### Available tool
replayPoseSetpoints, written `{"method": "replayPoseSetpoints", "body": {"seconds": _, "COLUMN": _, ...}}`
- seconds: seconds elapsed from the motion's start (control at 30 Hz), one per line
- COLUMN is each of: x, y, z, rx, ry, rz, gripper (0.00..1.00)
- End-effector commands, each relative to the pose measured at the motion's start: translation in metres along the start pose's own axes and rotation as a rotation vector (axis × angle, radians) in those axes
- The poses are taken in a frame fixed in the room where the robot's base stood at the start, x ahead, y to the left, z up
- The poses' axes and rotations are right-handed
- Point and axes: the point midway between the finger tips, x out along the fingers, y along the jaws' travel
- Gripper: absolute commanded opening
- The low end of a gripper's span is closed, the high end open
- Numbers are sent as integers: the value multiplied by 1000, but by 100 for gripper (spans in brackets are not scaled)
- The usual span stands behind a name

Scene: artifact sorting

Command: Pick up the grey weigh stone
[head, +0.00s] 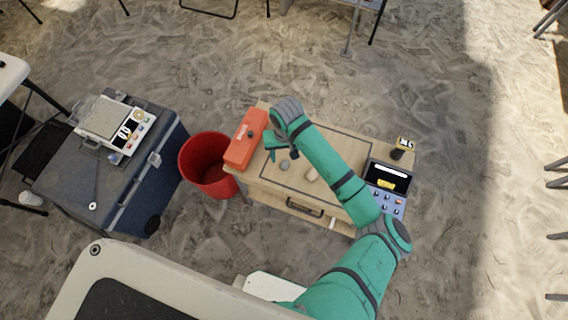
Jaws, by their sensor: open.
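A small dark grey stone (285,165) lies on the light wooden table, inside a dark outlined rectangle; it looks like the grey weigh stone. A tan stone (311,174) lies a short way to its right. My gripper (282,154) hangs at the end of my teal arm, over the table and just above the grey stone in the picture. Its jaws are open, and I see nothing held in them. The gap between gripper and stone is hard to judge from this high view.
An orange box (240,150) stands on the table's left edge, close to my gripper. A red bucket (207,180) and a blue case (120,185) bearing a scale (100,117) stand left.

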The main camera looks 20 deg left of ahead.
Motion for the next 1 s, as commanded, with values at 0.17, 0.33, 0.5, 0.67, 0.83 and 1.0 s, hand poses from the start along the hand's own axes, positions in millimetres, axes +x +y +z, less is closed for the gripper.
{"method": "replayPoseSetpoints", "body": {"seconds": 0.17, "x": 15, "y": 1, "z": 0, "rx": 1, "ry": -2, "rz": 0, "gripper": 48}}
{"method": "replayPoseSetpoints", "body": {"seconds": 0.33, "x": 40, "y": 4, "z": 0, "rx": 1, "ry": -2, "rz": 0, "gripper": 48}}
{"method": "replayPoseSetpoints", "body": {"seconds": 0.5, "x": 54, "y": 4, "z": 0, "rx": 1, "ry": -1, "rz": 0, "gripper": 48}}
{"method": "replayPoseSetpoints", "body": {"seconds": 0.67, "x": 57, "y": 4, "z": 0, "rx": 0, "ry": 0, "rz": 1, "gripper": 48}}
{"method": "replayPoseSetpoints", "body": {"seconds": 0.83, "x": 56, "y": 4, "z": 0, "rx": 0, "ry": 0, "rz": 1, "gripper": 31}}
{"method": "replayPoseSetpoints", "body": {"seconds": 1.0, "x": 56, "y": 4, "z": 0, "rx": 0, "ry": 0, "rz": 0, "gripper": 2}}
